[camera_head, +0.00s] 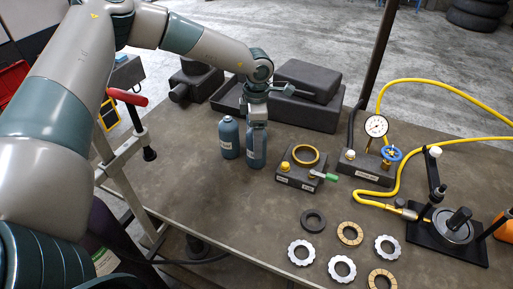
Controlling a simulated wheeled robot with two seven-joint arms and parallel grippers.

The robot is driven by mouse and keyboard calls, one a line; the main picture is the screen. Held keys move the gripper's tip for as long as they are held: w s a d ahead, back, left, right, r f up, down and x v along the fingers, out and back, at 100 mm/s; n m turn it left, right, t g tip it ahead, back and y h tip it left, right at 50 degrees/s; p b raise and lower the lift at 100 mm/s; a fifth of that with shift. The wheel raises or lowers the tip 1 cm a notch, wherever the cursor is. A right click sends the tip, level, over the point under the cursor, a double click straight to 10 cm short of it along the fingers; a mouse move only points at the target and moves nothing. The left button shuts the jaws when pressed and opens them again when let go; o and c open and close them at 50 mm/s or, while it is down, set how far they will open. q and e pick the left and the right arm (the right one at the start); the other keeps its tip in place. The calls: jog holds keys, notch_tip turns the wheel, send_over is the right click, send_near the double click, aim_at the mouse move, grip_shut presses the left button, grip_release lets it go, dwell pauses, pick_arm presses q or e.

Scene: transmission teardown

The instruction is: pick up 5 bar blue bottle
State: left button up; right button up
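Two dark blue bottles stand upright side by side on the table. The left bottle (229,142) has a white label whose text is too small to read. The right bottle (256,158) is partly hidden behind my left gripper (257,128). My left arm comes in from the left, and its gripper points down at the top of the right bottle. The fingers overlap the bottle's upper part. I cannot tell whether they are closed on it or only around it. My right gripper is not in view.
Dark boxes (309,80) stand behind the bottles. To the right are a fixture with a brass ring (305,155), a pressure gauge (376,126) with yellow hose and a press stand (452,228). Several rings and gears (342,268) lie in front. A red-handled clamp (128,97) is at the left edge.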

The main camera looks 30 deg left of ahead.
pick_arm(q)
jog(key=c, duration=1.7)
grip_shut()
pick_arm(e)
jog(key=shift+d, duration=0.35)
pick_arm(q)
jog(key=shift+r, duration=0.1)
notch_tip(320, 180, up, 4)
jog(key=shift+w+f+p, duration=0.1)
jog(key=shift+p, duration=0.95)
jog(key=s+d+r, duration=0.6)
jog(key=d+r, duration=0.1)
jog(key=d, duration=0.3)
jog(key=shift+b, duration=0.35)
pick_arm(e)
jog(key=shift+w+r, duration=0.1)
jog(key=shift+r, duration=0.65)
